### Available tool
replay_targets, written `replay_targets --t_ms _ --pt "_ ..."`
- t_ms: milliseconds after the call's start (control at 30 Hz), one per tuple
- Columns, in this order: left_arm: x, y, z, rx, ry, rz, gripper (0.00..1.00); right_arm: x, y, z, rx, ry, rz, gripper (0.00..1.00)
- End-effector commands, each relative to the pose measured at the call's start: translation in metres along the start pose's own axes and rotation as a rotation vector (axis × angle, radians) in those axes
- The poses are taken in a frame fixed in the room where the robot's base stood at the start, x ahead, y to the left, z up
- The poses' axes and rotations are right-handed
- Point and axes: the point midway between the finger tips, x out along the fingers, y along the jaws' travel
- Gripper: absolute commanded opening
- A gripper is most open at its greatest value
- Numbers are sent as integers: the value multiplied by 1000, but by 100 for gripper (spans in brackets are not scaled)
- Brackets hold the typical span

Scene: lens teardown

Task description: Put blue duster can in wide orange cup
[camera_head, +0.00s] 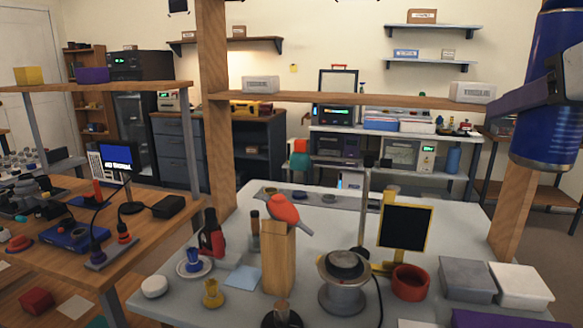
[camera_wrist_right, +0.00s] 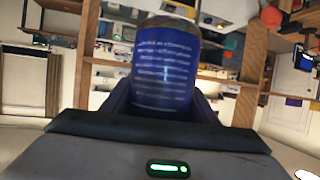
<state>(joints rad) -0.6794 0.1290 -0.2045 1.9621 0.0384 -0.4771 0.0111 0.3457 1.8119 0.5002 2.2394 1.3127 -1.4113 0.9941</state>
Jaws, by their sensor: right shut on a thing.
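The blue duster can (camera_head: 548,142) is high at the right edge of the head view, roughly upright, its top cut off by the frame. My right gripper (camera_head: 530,92) is shut around its middle and holds it in the air. In the right wrist view the blue can (camera_wrist_right: 163,72) with white print sits between the fingers. The wide orange cup (camera_head: 410,284) stands on the grey table, lower and to the left of the can. Its opening faces up. My left gripper is not in view.
The grey table (camera_head: 222,302) is crowded. Left of the cup are a metal spool (camera_head: 342,290) and a tall wooden block (camera_head: 278,262); behind it is a yellow-framed black panel (camera_head: 405,227). Grey (camera_head: 467,278) and white (camera_head: 521,284) boxes stand right. A wooden post (camera_head: 516,207) and shelf (camera_head: 350,98) frame the table.

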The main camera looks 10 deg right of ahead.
Motion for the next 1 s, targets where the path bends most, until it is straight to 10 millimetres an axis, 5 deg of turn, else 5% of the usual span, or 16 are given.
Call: replay_targets --t_ms 633,867,1000 --pt "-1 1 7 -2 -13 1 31 63 -6 110 -116 -3 -323 18" --pt "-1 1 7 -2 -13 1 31 89 -35 198 -219 -11 -589 18" --pt "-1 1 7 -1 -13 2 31 92 -73 255 -296 -3 -787 18"
